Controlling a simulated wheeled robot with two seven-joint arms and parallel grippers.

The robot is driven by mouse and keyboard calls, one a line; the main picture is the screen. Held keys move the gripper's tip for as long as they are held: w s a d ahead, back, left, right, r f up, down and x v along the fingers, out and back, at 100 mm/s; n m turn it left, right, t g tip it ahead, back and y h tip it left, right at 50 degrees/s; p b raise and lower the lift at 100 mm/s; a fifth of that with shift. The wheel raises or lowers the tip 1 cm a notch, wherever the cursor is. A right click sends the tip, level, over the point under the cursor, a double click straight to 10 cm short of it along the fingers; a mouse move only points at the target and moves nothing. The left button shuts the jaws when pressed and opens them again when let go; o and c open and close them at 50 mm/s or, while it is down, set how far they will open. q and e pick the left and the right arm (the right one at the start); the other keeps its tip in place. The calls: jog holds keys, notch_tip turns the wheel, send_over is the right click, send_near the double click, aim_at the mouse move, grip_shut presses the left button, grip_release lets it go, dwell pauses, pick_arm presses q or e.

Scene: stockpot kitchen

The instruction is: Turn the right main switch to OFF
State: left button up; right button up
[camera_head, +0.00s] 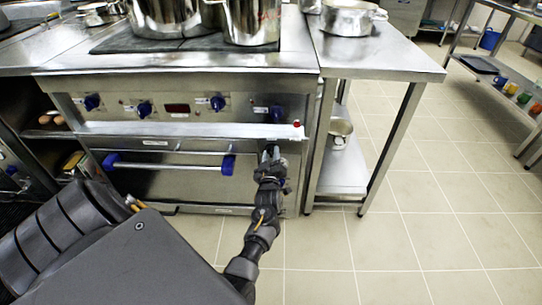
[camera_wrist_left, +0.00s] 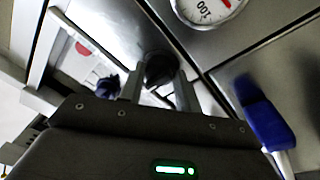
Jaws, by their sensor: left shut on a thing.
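My left gripper (camera_head: 270,155) is at the right end of the stove front, just below the steel ledge. In the left wrist view its two fingers (camera_wrist_left: 159,88) are closed around a dark round knob (camera_wrist_left: 158,68), which I take to be the right main switch. The knob sits on the steel front. Its marks and the way it points cannot be read, and in the head view the gripper hides it. My right gripper is not in view.
An oven handle (camera_head: 165,166) with blue ends lies left of the gripper; one blue end (camera_wrist_left: 262,118) is close in the wrist view. Blue knobs (camera_head: 217,103) line the panel above. A steel table (camera_head: 375,62) stands right. The tiled floor (camera_head: 420,200) is clear.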

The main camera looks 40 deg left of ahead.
pick_arm(q)
jog(key=o, duration=1)
